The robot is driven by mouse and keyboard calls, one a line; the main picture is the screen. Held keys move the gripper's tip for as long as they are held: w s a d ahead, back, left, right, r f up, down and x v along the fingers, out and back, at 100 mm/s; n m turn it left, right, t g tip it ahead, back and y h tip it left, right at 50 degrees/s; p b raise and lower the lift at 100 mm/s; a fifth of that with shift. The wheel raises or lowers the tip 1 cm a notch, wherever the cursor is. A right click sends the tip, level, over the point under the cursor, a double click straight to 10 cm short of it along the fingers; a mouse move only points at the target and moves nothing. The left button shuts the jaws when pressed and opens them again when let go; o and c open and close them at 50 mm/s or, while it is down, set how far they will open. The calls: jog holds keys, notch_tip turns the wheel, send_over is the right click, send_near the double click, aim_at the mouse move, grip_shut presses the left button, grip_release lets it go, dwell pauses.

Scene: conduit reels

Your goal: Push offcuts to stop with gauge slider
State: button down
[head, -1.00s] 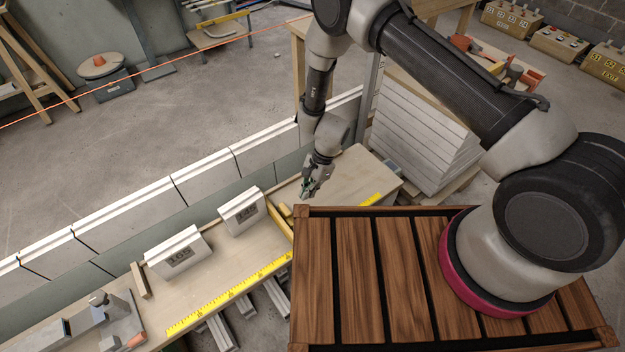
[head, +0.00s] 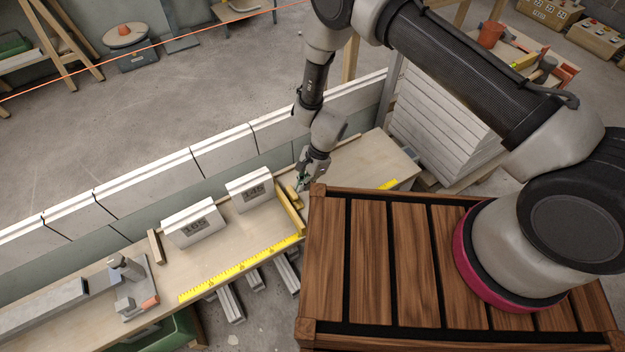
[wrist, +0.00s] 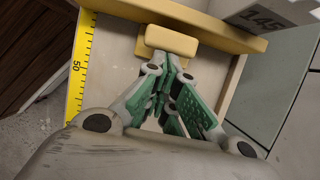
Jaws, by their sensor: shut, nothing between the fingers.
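The gauge slider (head: 289,212) is a yellow bar across the bench with a small block handle on its right side; the wrist view shows the bar (wrist: 225,35) and the handle (wrist: 170,40). My gripper (head: 302,181) is shut and empty at the right of the handle. Its green-padded fingertips (wrist: 165,58) are close to the handle; I cannot tell if they touch. An offcut marked 145 (head: 250,190) stands left of the slider, by its far part. An offcut that reads 165 (head: 195,226) stands further left, apart from it. A wooden strip, apparently the stop (head: 155,246), lies just left of that.
A yellow tape (head: 240,268) runs along the bench's near edge. A grey clamp-like fixture (head: 132,290) sits at the bench's left. A row of white panels (head: 150,176) lines the far side. My slatted wooden deck is at the near right, beside a stack of boards (head: 440,115).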

aim_at(288, 191)
jog(key=s+a, duration=0.4)
jog(key=a, duration=0.1)
jog(key=s+a, duration=0.2)
jog(key=a, duration=0.1)
jog(key=shift+s+a, duration=0.1)
jog(key=shift+a, duration=0.1)
jog(key=w+d, duration=0.2)
jog(key=d, duration=0.1)
jog(key=shift+w+d+r, duration=0.3)
jog(key=shift+w+r, duration=0.05)
jog(key=shift+w, duration=0.05)
jog(key=v, duration=0.9)
jog(key=shift+s+r, duration=0.15)
